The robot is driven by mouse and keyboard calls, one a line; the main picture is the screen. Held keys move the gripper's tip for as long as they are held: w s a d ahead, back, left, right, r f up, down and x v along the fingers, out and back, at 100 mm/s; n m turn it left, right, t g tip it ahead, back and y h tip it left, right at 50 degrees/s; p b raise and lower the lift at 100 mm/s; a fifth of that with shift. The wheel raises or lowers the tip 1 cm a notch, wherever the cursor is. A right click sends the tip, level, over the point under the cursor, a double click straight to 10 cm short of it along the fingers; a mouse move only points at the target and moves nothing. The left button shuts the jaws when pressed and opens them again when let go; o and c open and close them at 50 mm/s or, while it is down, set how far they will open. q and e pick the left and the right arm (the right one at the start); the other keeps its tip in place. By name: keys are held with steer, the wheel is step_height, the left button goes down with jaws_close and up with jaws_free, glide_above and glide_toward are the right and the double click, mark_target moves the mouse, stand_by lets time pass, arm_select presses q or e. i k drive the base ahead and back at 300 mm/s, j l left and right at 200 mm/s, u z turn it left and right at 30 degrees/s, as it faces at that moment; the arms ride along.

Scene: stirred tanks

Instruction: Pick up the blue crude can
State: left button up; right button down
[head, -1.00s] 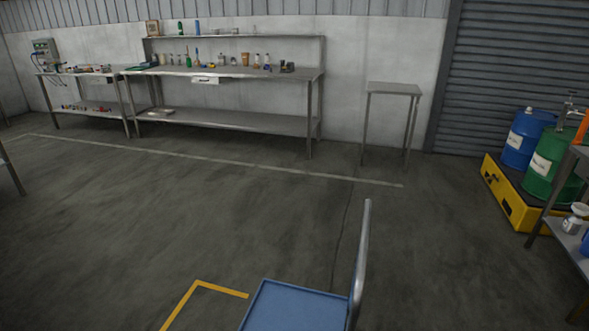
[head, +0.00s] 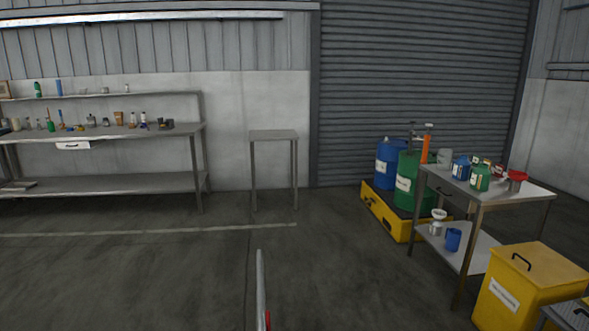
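A small blue can (head: 461,167) with a pale label stands on top of the metal table at the right in the head view. A green can (head: 480,177) stands just to its right and nearer. I cannot read the labels at this size. A blue jug-like vessel (head: 453,239) is on the lower shelf of the same table. Neither of my grippers shows in the view.
The metal table (head: 517,191) also holds a red funnel-topped vessel (head: 516,180). A yellow bin (head: 527,285) stands in front of it. Blue and green drums (head: 390,160) sit on a yellow pallet (head: 390,212) behind. Open floor (head: 340,265) lies ahead.

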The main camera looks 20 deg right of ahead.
mark_target(461, 168)
steer(key=z, duration=1.75)
steer(key=i+l+z, duration=0.2)
steer(key=i+l, duration=0.15)
steer(key=i+l+z, duration=0.2)
steer(key=i, duration=0.4)
steer(key=i+u, duration=0.4)
steer(key=i+l+u, duration=0.4)
steer(key=i, duration=0.15)
steer(key=i+j+u, duration=0.15)
steer(key=i+u, duration=0.25)
steer(key=i, duration=0.15)
steer(key=i+u, duration=0.35)
steer(key=i, duration=0.25)
steer(key=i+j, duration=0.1)
steer(key=i, duration=2.55)
